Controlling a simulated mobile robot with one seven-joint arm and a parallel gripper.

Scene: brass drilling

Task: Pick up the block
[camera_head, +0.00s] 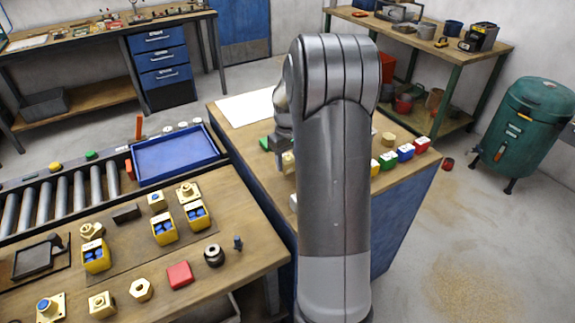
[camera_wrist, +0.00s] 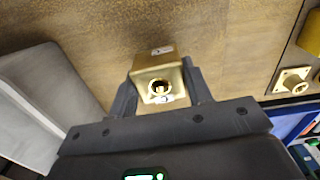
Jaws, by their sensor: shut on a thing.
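In the wrist view, a brass block (camera_wrist: 152,66) with a round hole in its near face and small pale marks sits between the two dark fingers of my gripper (camera_wrist: 160,82). The fingers are closed on its left and right sides. A brown surface lies behind the block; I cannot tell whether the block touches it. In the head view, a small part of the brass block (camera_head: 288,161) shows at the left edge of my arm, over the right-hand workbench (camera_head: 240,135). My arm hides most of the gripper there.
Green, yellow, blue and red blocks (camera_head: 405,152) stand right of my arm on the same bench. The left bench (camera_head: 240,205) holds brass parts, yellow bins and a red block (camera_head: 180,274). A blue tray (camera_head: 175,154) sits by the rollers. A green tank (camera_head: 525,125) stands at right.

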